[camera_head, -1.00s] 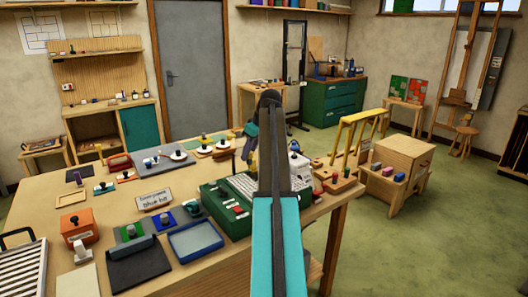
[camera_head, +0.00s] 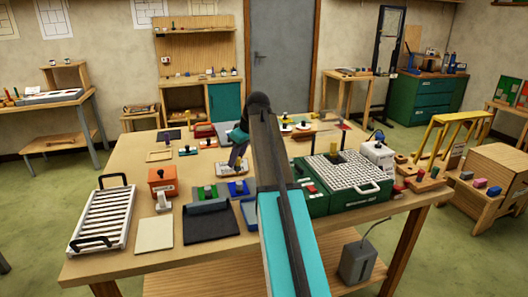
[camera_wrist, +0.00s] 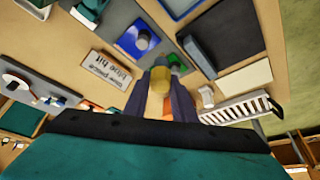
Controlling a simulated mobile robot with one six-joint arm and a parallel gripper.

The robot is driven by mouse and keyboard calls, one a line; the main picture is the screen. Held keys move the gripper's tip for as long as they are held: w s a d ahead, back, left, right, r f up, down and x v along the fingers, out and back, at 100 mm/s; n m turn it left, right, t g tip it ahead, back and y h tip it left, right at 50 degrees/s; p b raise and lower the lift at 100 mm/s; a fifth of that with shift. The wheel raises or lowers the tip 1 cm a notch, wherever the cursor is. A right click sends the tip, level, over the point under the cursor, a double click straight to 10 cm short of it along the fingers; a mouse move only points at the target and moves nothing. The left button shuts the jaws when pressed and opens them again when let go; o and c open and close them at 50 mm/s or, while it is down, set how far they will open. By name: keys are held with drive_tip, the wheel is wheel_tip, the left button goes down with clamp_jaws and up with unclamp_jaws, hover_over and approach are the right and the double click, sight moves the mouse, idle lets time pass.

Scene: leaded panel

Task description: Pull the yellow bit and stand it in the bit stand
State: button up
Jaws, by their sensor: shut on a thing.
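My gripper (camera_head: 236,158) is shut on the yellow bit (camera_wrist: 160,74); in the wrist view the bit's rounded end shows between my fingertips (camera_wrist: 160,90). In the head view my gripper hangs over the small lettered sign (camera_head: 229,168), behind the blue pad (camera_head: 239,188) and green pad (camera_head: 213,191); the bit is mostly hidden there. The wrist view shows the blue pad (camera_wrist: 131,40) with a grey round piece, and the green pad (camera_wrist: 178,64) partly behind the bit. The green grinder (camera_head: 322,205) stands right of my arm. I cannot tell which piece is the bit stand.
A dark board (camera_head: 208,222), a cream tile (camera_head: 154,235), an orange box (camera_head: 162,182) and a white slatted rack (camera_head: 103,220) lie on the left of the table (camera_head: 250,270). A blue tray (camera_head: 249,214) is partly hidden by my arm. Wooden blocks stand right of the grinder.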

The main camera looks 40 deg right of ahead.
drive_tip(key=s+a+f+m+b, duration=0.1)
drive_tip(key=s+a+f, duration=0.1)
drive_tip(key=a, duration=0.7)
drive_tip(key=s+a+f+m+h+b, duration=0.1)
drive_tip(key=a+f, duration=0.3)
drive_tip(key=a, duration=0.6)
drive_tip(key=s+a+f+m+b, duration=0.1)
drive_tip(key=s+a+f+m, duration=0.1)
drive_tip(key=a, duration=0.7)
drive_tip(key=shift+s+a+f+h+b, duration=0.15)
drive_tip(key=shift+s+f+h+b, duration=0.25)
drive_tip(key=shift+s+f, duration=0.35)
drive_tip(key=shift+a+r, duration=0.1)
drive_tip(key=shift+a, duration=0.05)
